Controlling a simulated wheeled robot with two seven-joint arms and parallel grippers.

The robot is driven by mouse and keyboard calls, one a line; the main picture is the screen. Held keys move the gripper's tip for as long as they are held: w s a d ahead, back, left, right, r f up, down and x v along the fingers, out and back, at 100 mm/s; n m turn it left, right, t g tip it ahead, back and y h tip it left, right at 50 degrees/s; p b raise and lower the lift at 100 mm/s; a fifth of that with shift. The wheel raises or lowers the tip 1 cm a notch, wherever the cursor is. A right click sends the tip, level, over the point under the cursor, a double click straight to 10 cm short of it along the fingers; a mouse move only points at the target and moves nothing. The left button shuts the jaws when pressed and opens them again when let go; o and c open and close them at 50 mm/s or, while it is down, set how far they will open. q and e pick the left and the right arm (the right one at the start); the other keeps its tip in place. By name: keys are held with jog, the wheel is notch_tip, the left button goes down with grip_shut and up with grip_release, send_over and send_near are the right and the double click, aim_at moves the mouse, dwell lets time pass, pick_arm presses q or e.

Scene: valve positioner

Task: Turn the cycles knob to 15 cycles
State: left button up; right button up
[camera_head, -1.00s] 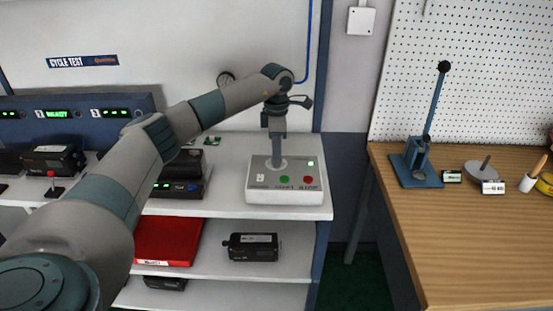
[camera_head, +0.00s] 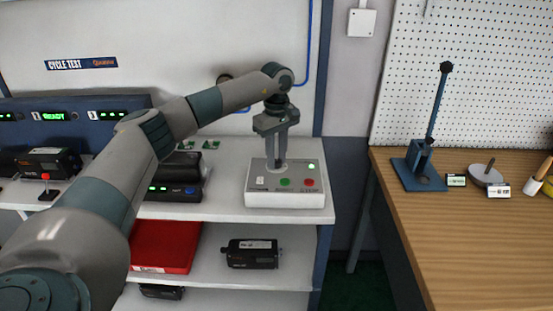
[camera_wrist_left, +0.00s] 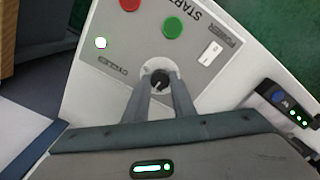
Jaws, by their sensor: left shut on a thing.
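The control box (camera_head: 257,200) is white with a grey top and stands on the upper shelf. Its black cycles knob (camera_wrist_left: 160,79) with a pale pointer line sits between the fingers of my left gripper (camera_wrist_left: 160,88) in the left wrist view. My left gripper (camera_head: 276,163) points straight down at the box in the head view and is shut on the knob. A "CYCLES" label (camera_wrist_left: 110,65) is beside the knob; the scale marks are too small to read. The green START button (camera_wrist_left: 173,27), the red button (camera_wrist_left: 130,4) and the white power switch (camera_wrist_left: 211,51) are clear of the fingers. My right gripper is out of view.
A dark device (camera_head: 178,190) stands left of the box on the same shelf. A red tray (camera_head: 163,246) and a black unit (camera_head: 252,254) lie on the shelf below. A wooden bench (camera_head: 460,240) with a blue lever press (camera_head: 420,172) is to the right.

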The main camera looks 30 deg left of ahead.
pick_arm(q)
jog(key=m, duration=0.4)
jog(key=shift+b, duration=0.35)
jog(key=shift+m, duration=0.5)
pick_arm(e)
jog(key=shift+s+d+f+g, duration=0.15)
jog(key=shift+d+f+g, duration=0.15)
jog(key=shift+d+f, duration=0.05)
pick_arm(q)
jog(key=shift+r, duration=0.1)
jog(key=o, duration=1.1)
jog(key=shift+c, duration=0.2)
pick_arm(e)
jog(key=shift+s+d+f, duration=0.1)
